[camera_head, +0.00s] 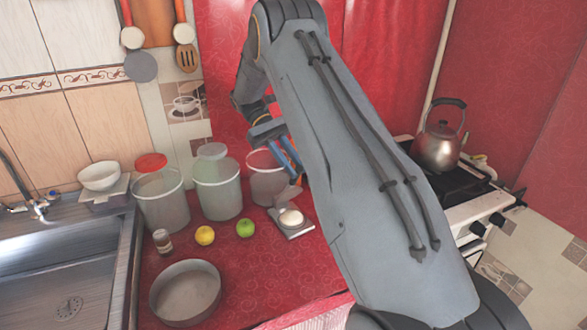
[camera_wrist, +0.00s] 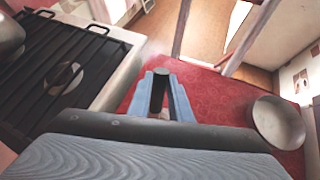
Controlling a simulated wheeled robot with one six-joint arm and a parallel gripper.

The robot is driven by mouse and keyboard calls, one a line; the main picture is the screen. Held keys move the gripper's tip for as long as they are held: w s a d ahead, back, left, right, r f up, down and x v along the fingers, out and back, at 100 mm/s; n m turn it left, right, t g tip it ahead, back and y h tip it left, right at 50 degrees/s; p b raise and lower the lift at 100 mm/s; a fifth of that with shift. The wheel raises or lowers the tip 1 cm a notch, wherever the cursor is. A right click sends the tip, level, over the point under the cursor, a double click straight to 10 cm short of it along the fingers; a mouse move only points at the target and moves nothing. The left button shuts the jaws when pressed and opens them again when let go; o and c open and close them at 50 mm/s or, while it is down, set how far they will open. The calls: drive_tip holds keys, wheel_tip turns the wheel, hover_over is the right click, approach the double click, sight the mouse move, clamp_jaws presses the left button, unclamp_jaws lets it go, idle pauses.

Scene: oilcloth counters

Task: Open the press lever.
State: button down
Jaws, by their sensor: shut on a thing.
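The press (camera_head: 297,233) is a small metal device on the red counter, with a pale round piece on its flat base. Its grey lever (camera_head: 288,193) rises from the base toward my gripper (camera_head: 289,163). My gripper has blue fingers pointing down over the press, and they are shut on the lever. My own arm hides part of the area to the right of the press.
Three canisters stand behind and left: one red-lidded (camera_head: 160,195), one grey-lidded (camera_head: 217,185), one partly hidden (camera_head: 265,180). A yellow fruit (camera_head: 205,235), a green fruit (camera_head: 245,228), a jar (camera_head: 162,242) and a pan (camera_head: 185,293) lie left. A kettle (camera_head: 438,148) stands on the stove.

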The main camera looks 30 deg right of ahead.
drive_tip(key=c, duration=1.6)
unclamp_jaws()
wheel_tip(320, 180, up, 10)
drive_tip(key=shift+b, duration=0.35)
